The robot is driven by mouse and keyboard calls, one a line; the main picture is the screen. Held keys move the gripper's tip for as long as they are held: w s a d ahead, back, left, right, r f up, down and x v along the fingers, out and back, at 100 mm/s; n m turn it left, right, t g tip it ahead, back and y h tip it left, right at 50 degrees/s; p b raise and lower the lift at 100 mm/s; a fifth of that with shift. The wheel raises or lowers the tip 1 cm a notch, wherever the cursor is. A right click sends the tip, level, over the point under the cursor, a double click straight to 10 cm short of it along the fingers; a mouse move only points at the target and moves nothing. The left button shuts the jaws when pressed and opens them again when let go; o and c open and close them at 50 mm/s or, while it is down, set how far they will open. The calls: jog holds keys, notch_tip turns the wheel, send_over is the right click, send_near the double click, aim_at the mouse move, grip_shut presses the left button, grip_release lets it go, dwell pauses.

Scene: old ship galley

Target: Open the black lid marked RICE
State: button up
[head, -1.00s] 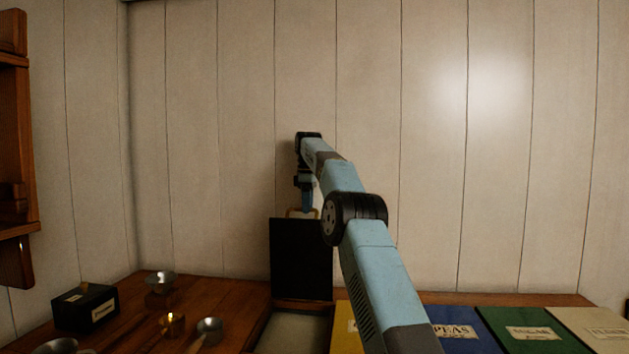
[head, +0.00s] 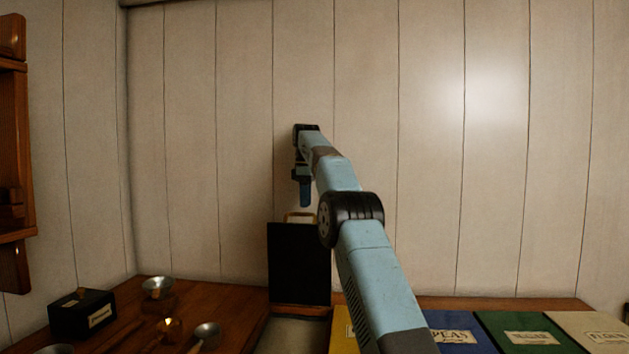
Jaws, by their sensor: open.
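A black lid (head: 298,262) stands upright at the back of the counter, hinged behind an open pale compartment (head: 295,334). A brass-coloured handle (head: 299,215) shows at its top edge. The side facing me carries no marking that I can see, so RICE is not readable. My gripper (head: 304,203) points down just above the lid's top edge, apart from the handle. It is open and seems empty; its fingers overlap in this view.
To the right lie closed lids: yellow (head: 345,334), blue marked PEAS (head: 455,331), green (head: 527,333) and cream (head: 592,330). At left stand a small black box (head: 83,313) and several metal scoops (head: 158,286). A plank wall (head: 420,130) is close behind.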

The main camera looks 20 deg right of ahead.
jog(key=s+r, duration=0.7)
jog(key=s, duration=0.5)
jog(key=shift+a+r, duration=0.25)
jog(key=shift+r, duration=0.05)
jog(key=s+a+f+m+t, duration=0.1)
jog(key=s+a+m+t, duration=0.15)
jog(key=s, duration=0.95)
jog(key=s+a+f+m+t, duration=0.1)
jog(key=s+m, duration=0.3)
jog(key=s, duration=0.7)
jog(key=s+f+m+t, duration=0.3)
jog(key=s+f+m, duration=0.3)
jog(key=s+f, duration=1)
jog(key=s, duration=0.4)
jog(key=shift+s+d+f, duration=0.2)
jog(key=shift+s+d, duration=0.1)
